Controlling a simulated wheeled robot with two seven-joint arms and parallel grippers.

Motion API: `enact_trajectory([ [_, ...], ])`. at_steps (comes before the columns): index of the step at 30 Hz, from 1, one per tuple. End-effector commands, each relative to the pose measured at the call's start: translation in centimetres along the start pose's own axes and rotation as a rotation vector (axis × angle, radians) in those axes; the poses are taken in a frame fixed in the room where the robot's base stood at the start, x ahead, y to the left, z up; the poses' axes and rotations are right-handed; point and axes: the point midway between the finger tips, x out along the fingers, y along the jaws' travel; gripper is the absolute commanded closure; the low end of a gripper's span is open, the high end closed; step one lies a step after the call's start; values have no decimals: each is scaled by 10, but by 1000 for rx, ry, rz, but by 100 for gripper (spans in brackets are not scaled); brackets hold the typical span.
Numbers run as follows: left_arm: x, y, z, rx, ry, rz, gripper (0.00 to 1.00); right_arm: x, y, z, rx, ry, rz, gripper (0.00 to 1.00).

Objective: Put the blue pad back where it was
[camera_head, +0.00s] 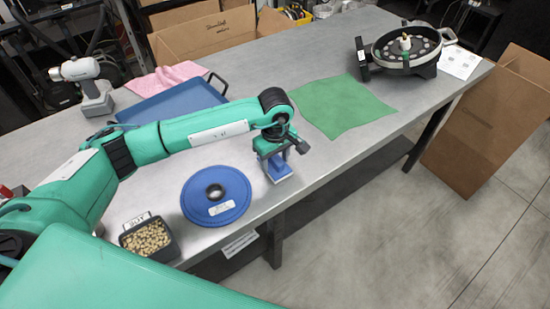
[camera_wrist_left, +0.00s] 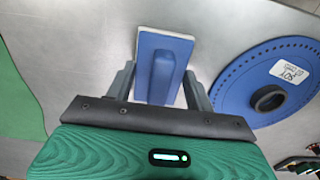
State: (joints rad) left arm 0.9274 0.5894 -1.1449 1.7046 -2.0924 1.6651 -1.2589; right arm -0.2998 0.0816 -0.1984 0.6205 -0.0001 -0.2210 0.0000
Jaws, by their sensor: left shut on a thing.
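The blue pad (camera_head: 279,170) is a small blue block with a raised ridge on top, at the front edge of the table. It also shows in the left wrist view (camera_wrist_left: 165,45), near the top middle. My left gripper (camera_head: 273,158) is above it. In the wrist view its two fingers (camera_wrist_left: 160,88) stand on either side of the pad's ridge, and the gripper is shut on it. Whether the pad touches the table is hard to tell. My right gripper is not in view.
A blue round plate (camera_head: 233,206) lies left of the pad, with a seed bin (camera_head: 138,247) beyond it. A green cloth (camera_head: 341,105) lies to the right. A round seed meter (camera_head: 404,68), a blue tray (camera_head: 176,104) and a pink cloth (camera_head: 166,77) are further back. Bare table (camera_head: 290,65) lies between them.

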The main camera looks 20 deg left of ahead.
Motion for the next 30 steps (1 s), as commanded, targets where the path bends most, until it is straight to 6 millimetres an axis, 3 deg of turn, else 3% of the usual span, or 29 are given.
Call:
enact_trajectory([
  [4,4,0,0,0,0,0,64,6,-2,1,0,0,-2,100],
  [5,4,0,0,0,0,0,44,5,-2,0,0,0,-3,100],
  [8,3,0,0,0,0,-1,24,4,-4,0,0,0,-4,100],
  [21,-5,0,-1,0,1,2,24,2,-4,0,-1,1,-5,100],
  [30,-65,1,-1,1,4,5,24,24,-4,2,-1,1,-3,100],
])
